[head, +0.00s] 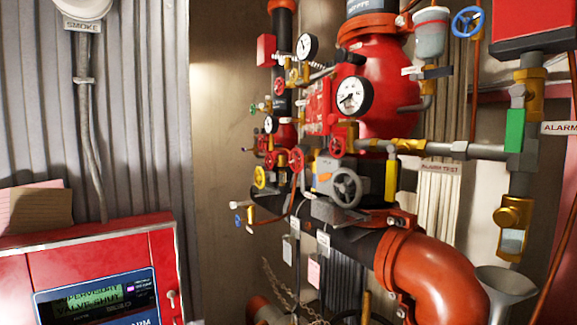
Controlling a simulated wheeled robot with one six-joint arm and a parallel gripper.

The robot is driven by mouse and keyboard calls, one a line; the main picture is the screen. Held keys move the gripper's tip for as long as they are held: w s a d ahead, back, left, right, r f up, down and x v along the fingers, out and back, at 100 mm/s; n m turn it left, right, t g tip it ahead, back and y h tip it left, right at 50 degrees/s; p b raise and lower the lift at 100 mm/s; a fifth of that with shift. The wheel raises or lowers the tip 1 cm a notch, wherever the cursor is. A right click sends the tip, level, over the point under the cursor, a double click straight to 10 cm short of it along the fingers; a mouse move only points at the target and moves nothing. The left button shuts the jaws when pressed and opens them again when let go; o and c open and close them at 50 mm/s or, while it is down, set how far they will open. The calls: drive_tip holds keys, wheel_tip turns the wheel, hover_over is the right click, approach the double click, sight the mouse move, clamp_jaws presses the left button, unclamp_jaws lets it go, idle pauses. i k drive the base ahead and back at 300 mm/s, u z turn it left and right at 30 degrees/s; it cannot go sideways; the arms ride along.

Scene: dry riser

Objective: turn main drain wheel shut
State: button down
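No wheel carries a label I can read as main drain, so I cannot tell which one it is. A grey handwheel (346,188) sits at the centre, in front of a grey body on the dark pipe. Red wheels (297,159) and (337,146) are just above it. A yellow wheel (260,178) and a small blue wheel (238,220) are to its left. A larger blue wheel (468,22) is at the upper right. Whether any wheel is open or shut cannot be seen. My gripper is not in view.
A red panel (100,262) with a lit display stands at the lower left. A large red valve body (385,85) with gauges (354,96) rises above the wheels. An orange pipe elbow (435,275) and grey funnel (506,285) are lower right. Pipework crowds the wheels.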

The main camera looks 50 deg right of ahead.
sight(295, 160)
drive_tip(key=z, duration=1.5)
